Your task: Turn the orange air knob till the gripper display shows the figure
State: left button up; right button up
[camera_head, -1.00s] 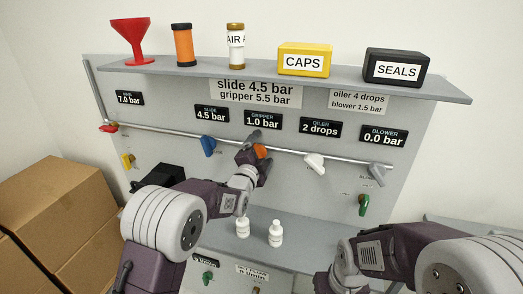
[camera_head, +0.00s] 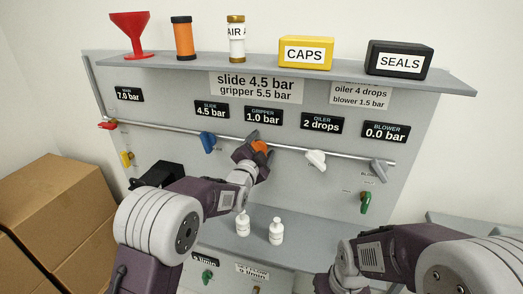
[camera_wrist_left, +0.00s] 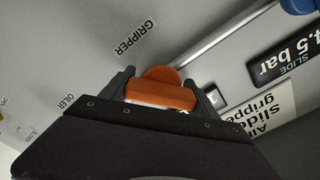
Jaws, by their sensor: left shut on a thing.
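The orange air knob (camera_head: 259,146) sits on the pipe below the gripper display (camera_head: 263,116), which reads 1.0 bar. My left gripper (camera_head: 252,148) is shut on the knob. In the left wrist view the knob (camera_wrist_left: 162,92) lies between the two dark fingers of my left gripper (camera_wrist_left: 165,95), below the printed word GRIPPER. The sign (camera_head: 256,88) on the panel reads slide 4.5 bar, gripper 5.5 bar.
The blue knob (camera_head: 208,142) is left of the orange one, the white knob (camera_head: 316,159) right of it. Two white bottles (camera_head: 276,232) stand on the lower shelf (camera_head: 310,250). Cardboard boxes (camera_head: 40,205) are at the left.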

pick_arm(q)
jog(key=n+b, duration=0.2)
jog(key=n, duration=0.2)
jog(key=shift+n, duration=0.3)
jog(key=n+b, duration=0.2)
jog(key=n, duration=0.1)
jog(key=shift+a+n, duration=0.15)
jog(key=shift+n, duration=0.15)
jog(key=n+b, duration=0.1)
jog(key=n, duration=0.3)
jog(key=shift+w+a+n, duration=0.1)
jog(key=shift+n, duration=0.2)
jog(key=n+b, duration=0.2)
jog(key=n, duration=0.6)
jog(key=shift+a, duration=0.15)
jog(key=n+b, duration=0.1)
jog(key=n, duration=0.2)
jog(key=shift+f+n, duration=0.1)
jog(key=shift+n, duration=0.3)
jog(key=n, duration=0.4)
jog(key=shift+f, duration=0.1)
jog(key=shift+n+b, duration=0.35)
jog(key=shift+n, duration=1.75)
